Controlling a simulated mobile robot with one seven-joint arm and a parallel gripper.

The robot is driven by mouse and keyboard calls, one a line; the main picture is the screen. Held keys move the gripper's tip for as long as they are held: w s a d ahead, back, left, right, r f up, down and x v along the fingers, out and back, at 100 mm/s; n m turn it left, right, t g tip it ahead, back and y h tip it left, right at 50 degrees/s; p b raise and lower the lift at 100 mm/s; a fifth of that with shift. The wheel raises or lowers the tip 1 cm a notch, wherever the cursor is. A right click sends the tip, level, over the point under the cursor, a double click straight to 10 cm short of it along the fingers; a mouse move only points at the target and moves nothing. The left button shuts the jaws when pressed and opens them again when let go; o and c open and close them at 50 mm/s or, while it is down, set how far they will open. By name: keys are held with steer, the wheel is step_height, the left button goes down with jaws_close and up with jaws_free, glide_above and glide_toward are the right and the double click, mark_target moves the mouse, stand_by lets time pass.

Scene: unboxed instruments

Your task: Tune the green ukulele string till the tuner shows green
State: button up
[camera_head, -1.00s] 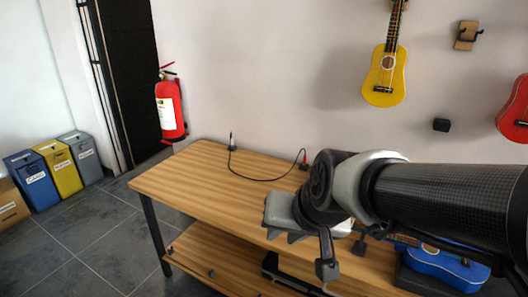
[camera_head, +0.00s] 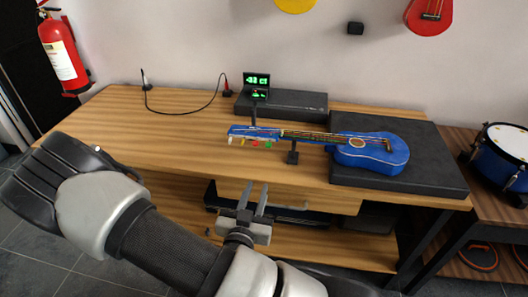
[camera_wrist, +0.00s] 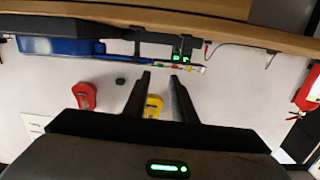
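The blue ukulele (camera_head: 372,152) lies with its body on a black pad and its neck pointing left. Its headstock (camera_head: 240,132) carries white, red and green tuning pegs; the green peg (camera_head: 268,144) is on the near edge. The small black tuner (camera_head: 257,82) stands behind the headstock with green characters lit, seemingly a negative reading. My gripper (camera_head: 256,186) is open and empty, in front of the table edge and apart from the pegs. In the wrist view, which appears upside down, my gripper (camera_wrist: 159,76) has a gap between its fingers, just short of the headstock (camera_wrist: 196,67).
A support post (camera_head: 292,153) holds up the neck close to the pegs. A black box (camera_head: 300,103) sits behind, and a cable (camera_head: 185,112) runs along the left. The tabletop (camera_head: 165,140) left of the headstock is clear. A blue drum (camera_head: 500,155) stands at right.

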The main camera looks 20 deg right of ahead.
steer(key=t+b, duration=0.1)
steer(key=b, duration=0.6)
glide_toward(268, 147)
steer(key=shift+n, duration=0.3)
steer(key=x, duration=0.8)
steer(key=shift+w+d+f, duration=0.1)
steer(key=shift+w+d, duration=0.1)
steer(key=shift+w, duration=0.15)
steer(key=shift+c, duration=0.4)
jaws_close()
